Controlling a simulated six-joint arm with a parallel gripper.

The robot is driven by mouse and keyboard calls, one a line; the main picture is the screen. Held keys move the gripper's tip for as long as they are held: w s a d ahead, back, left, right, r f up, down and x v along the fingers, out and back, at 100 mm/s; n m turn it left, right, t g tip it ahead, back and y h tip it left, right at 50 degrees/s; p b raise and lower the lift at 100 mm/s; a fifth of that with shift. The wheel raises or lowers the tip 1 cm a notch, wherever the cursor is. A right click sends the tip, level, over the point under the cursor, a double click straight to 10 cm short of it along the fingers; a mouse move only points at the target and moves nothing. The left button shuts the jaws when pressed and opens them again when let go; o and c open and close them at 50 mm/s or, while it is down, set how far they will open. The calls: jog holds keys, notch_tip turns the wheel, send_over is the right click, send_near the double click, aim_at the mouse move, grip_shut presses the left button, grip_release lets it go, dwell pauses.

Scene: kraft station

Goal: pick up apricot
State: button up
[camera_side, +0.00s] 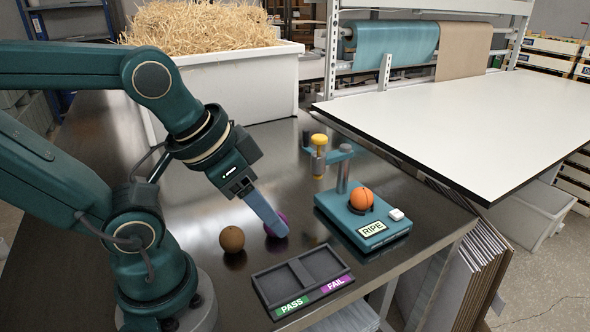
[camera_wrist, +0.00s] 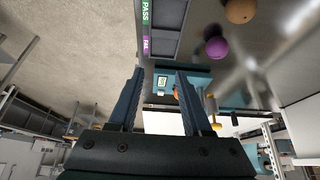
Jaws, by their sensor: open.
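The apricot, a round orange fruit (camera_side: 361,198), sits on the teal tester (camera_side: 335,212) with the RIPE label, at the right of the metal table. It also shows in the wrist view as a small orange patch (camera_wrist: 176,93), partly hidden by a finger. My gripper (camera_side: 275,222) is open and points down and right, left of the tester and apart from the apricot. In the side view it partly covers a purple fruit (camera_side: 283,217). In the wrist view my gripper (camera_wrist: 157,72) has its fingers spread with nothing held between them.
A brown fruit (camera_side: 232,239) stands left of the purple one. A dark tray (camera_side: 262,288) with PASS and FAIL labels lies at the front. The tester's post and yellow-topped plunger (camera_side: 319,141) rise behind the apricot. A white bin (camera_side: 225,88) of straw stands at the back.

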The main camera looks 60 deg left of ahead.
jog(key=shift+o, duration=0.3)
jog(key=o, duration=0.7)
jog(key=w+a+r+n+t+y, duration=0.1)
jog(key=w+a+r+n, duration=0.15)
jog(key=w+r, duration=0.35)
jog(key=n+g+y, duration=0.1)
jog(key=n, duration=0.3)
send_over(362, 191)
jog(key=s+d, duration=0.2)
jog(key=s, duration=0.1)
notch_tip(362, 191, down, 6)
jog(key=shift+g, duration=0.9)
jog(key=x, duration=1)
jog(key=shift+s+f, duration=0.3)
jog(key=shift+f, duration=0.15)
jog(key=shift+w+a+f, duration=0.15)
jog(key=shift+w+f, duration=0.05)
jog(key=shift+f, duration=0.35)
